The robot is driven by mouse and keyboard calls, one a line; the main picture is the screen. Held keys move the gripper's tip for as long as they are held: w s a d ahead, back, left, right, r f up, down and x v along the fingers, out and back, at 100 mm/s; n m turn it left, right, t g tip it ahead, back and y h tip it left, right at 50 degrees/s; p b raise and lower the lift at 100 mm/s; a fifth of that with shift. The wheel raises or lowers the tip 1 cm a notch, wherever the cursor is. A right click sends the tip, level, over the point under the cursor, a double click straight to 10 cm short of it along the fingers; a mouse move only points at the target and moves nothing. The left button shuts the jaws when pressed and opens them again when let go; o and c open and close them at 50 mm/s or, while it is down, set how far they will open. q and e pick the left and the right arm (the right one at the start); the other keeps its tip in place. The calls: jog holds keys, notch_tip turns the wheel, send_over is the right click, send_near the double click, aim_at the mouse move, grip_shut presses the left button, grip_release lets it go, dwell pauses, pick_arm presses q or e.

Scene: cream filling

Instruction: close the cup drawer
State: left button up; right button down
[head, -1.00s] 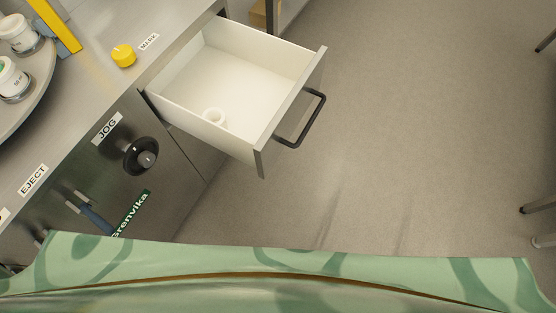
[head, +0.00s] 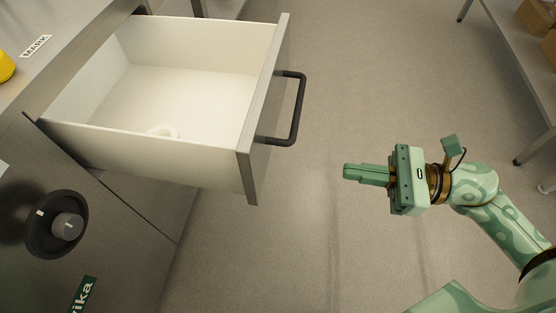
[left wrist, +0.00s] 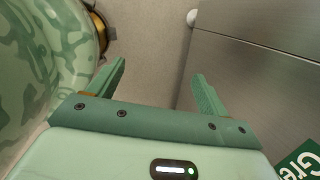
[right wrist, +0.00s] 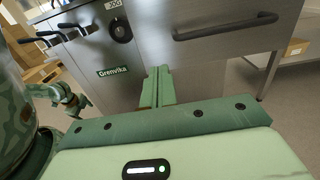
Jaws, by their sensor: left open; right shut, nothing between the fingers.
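The cup drawer (head: 190,95) is pulled well out of the steel cabinet, with a white inside and a grey front. Its dark bar handle (head: 297,108) faces right in the head view. A small white round item (head: 161,131) lies in the drawer; the near wall partly hides it. My right gripper (head: 346,171) is shut and empty, right of the drawer front and apart from it. The right wrist view shows the handle (right wrist: 225,27) beyond and to the right of the shut fingers (right wrist: 158,72). My left gripper (left wrist: 160,82) is open and empty beside a steel panel.
A black knob (head: 56,224) sticks out of the cabinet front, left of the drawer. A yellow button (head: 5,66) sits on the counter by the MARK label. A table (head: 520,70) stands at the right. The floor around the right gripper is clear.

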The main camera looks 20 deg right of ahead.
send_near(262, 157)
pick_arm(q)
jog(key=s+f+g+h+p, duration=0.1)
jog(key=s+f+p, duration=0.1)
jog(key=s+f, duration=0.4)
jog(key=shift+s+d+f+n, duration=0.2)
jog(key=shift+s+d+n, duration=0.15)
jog(key=shift+d+n, duration=0.1)
pick_arm(e)
jog(key=x, duration=0.6)
jog(key=shift+w+a+f, duration=0.2)
jog(key=shift+w+a, duration=0.05)
jog(key=shift+a, duration=0.05)
jog(key=shift+w+a, duration=0.1)
